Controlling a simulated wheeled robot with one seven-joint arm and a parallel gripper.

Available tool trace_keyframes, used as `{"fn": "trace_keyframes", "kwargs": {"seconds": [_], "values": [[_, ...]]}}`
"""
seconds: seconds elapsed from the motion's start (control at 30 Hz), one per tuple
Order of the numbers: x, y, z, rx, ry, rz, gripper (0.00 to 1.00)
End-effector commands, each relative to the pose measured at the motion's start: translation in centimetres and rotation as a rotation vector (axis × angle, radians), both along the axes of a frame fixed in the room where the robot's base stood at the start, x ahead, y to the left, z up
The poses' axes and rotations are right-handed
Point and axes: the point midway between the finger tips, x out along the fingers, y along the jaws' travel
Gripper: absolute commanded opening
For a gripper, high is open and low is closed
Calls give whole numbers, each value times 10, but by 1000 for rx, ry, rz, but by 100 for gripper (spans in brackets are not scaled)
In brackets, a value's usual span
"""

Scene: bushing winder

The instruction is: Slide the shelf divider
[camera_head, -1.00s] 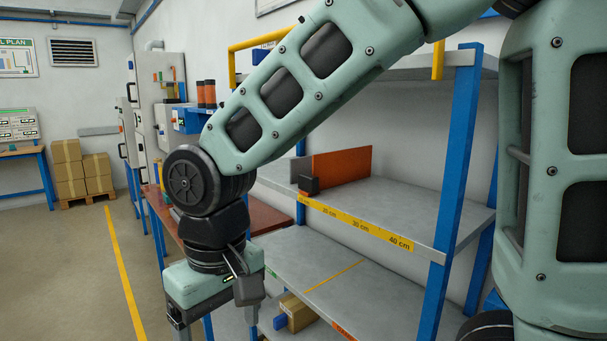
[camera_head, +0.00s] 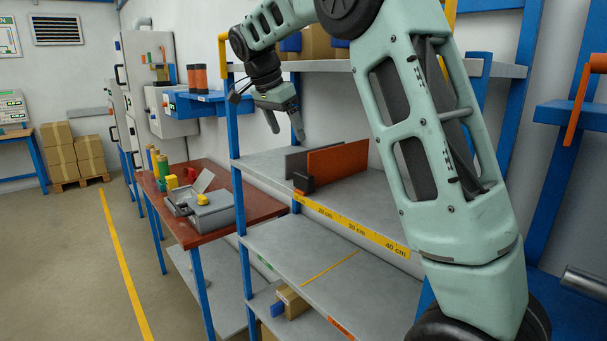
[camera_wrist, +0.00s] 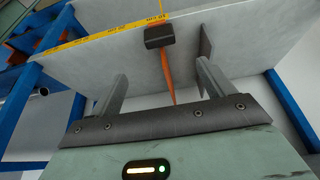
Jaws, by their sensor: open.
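The orange shelf divider (camera_head: 338,161) stands upright on the middle grey shelf, with a black block (camera_head: 304,182) at its front edge. A grey upright panel (camera_head: 297,161) stands just to its left. My gripper (camera_head: 287,131) is open and empty, above and behind the dividers' left end in the head view. In the wrist view, the orange divider (camera_wrist: 167,68) and its black block (camera_wrist: 160,37) appear between my two fingers, apart from both. The grey panel (camera_wrist: 206,42) shows beyond the right finger. The divider's lower edge is partly hidden.
A yellow centimetre scale (camera_head: 350,226) runs along the shelf's front edge. Blue posts (camera_head: 235,160) and an upper shelf (camera_head: 318,66) with boxes frame the space. A red-brown bench (camera_head: 262,205) with a grey case stands left. The shelf right of the divider looks bare.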

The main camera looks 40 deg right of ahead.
Motion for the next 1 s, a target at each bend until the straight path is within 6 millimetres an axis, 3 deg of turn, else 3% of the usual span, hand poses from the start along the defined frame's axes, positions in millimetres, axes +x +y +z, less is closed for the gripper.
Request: {"fn": "trace_keyframes", "kwargs": {"seconds": [0.6,0.8,1.0], "values": [[-4,-47,-113,2,5,3,81],[-4,-56,-134,1,2,3,81],[-4,-58,-141,1,0,4,81]]}}
